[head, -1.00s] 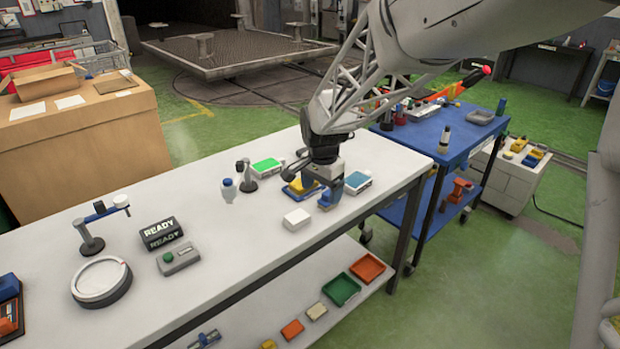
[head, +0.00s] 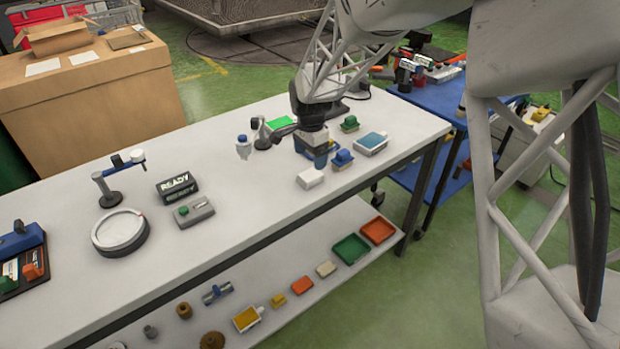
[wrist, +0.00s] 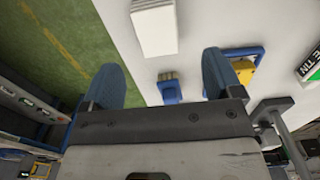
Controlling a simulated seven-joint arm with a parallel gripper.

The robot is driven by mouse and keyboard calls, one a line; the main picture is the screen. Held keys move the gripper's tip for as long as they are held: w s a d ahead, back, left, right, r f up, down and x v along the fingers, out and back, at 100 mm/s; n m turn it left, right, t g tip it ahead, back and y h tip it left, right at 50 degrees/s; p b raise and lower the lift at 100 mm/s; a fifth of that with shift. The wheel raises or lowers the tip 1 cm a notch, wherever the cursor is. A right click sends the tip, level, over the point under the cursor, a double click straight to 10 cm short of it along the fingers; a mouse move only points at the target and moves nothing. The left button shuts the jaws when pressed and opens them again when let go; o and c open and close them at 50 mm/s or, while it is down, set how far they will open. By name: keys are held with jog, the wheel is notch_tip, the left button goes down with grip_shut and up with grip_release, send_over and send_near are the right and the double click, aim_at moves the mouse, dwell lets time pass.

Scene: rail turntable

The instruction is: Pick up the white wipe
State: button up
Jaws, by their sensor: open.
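The white wipe (head: 310,178) lies as a small pale block near the front edge of the white table. In the wrist view the wipe (wrist: 154,28) shows at the top, ahead of the fingers and apart from them. My gripper (head: 318,162) is just behind the wipe in the head view, pointing down. In the wrist view its two blue fingers are spread with nothing held between them (wrist: 163,68). How high the fingertips are above the table is hard to tell.
A blue brush-like block (head: 342,160) stands right of my gripper; a blue-screened box (head: 371,142) is beyond it. A white bottle (head: 243,147) stands to the left.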

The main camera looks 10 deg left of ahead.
aim_at(310, 174)
jog(key=shift+f, duration=1.1)
jog(key=shift+s+f, duration=0.2)
jog(key=shift+f, duration=2.4)
jog(key=c, duration=1)
